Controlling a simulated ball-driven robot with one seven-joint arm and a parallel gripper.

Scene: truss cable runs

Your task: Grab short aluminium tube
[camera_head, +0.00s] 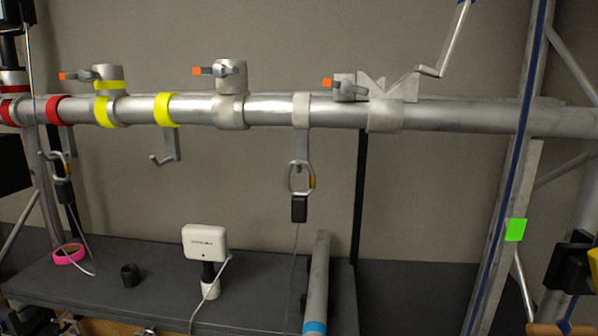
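A grey metal tube (317,275), which looks like the short aluminium tube, is in the lower middle of the head camera view. It has a blue band (314,327) near its lower end and is cut off by the bottom edge of the picture. It runs away from me over the right part of a dark bench (150,262). I cannot tell whether it lies on the bench or is raised. My gripper is not recognisable in this view.
A long horizontal truss pipe (270,110) crosses above, with clamps and hooks. A hanging carabiner (301,178) and thin cable are left of the tube. A white device (205,243), dark cup (130,275) and pink tape roll (68,254) stand on the bench. A dark post (360,190) rises behind.

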